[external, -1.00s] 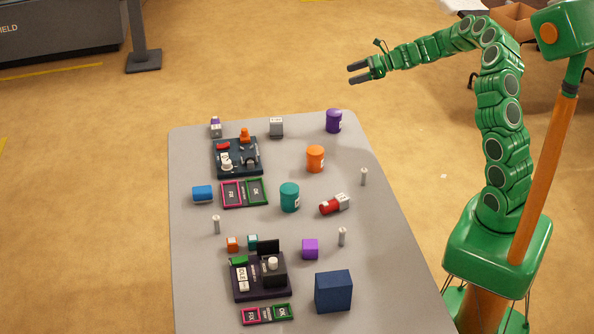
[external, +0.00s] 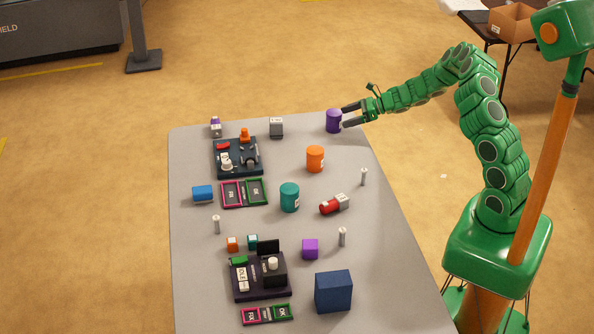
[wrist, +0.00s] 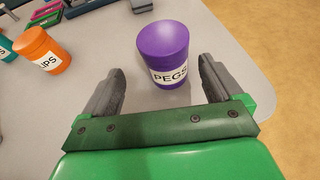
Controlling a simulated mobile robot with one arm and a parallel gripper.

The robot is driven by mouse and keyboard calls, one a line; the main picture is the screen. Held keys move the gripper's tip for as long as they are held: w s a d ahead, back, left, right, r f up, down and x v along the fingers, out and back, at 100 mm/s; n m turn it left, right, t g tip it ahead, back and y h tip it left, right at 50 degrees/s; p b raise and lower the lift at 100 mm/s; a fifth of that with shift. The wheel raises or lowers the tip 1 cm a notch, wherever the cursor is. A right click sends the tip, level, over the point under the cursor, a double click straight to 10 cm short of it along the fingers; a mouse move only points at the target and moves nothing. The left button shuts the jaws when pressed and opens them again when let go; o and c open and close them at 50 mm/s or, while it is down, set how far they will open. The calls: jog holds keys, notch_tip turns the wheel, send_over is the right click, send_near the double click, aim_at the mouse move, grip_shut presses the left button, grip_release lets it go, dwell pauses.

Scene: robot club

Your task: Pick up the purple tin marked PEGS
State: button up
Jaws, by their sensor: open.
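The purple tin (external: 333,121) stands upright near the far right corner of the table. In the wrist view the purple tin (wrist: 164,50) shows its white PEGS label facing me. My gripper (external: 347,115) is open at the tin's right side in the external view. In the wrist view my gripper (wrist: 158,88) has its two dark fingers spread wide, with the tin ahead and centred between their lines. The tin appears just beyond or at the fingertips; I cannot tell whether they touch it. Nothing is held.
An orange tin (external: 315,159) stands nearest to the purple one, and a teal tin (external: 289,198) is farther forward. A grey block (external: 276,128) lies to the left. The grey table (external: 385,235) ends close to the purple tin on the right and far sides.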

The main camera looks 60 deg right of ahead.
aim_at(333, 119)
jog(key=shift+w+d+x, duration=0.15)
jog(key=shift+x, duration=1.4)
jog(key=shift+w+d+x, duration=0.1)
jog(key=shift+d+x, duration=0.05)
jog(key=shift+x, duration=1.4)
jog(key=shift+r, duration=0.15)
jog(key=shift+c, duration=0.2)
jog(key=c, duration=1.2)
jog(key=shift+o, duration=0.2)
jog(key=shift+r, duration=0.1)
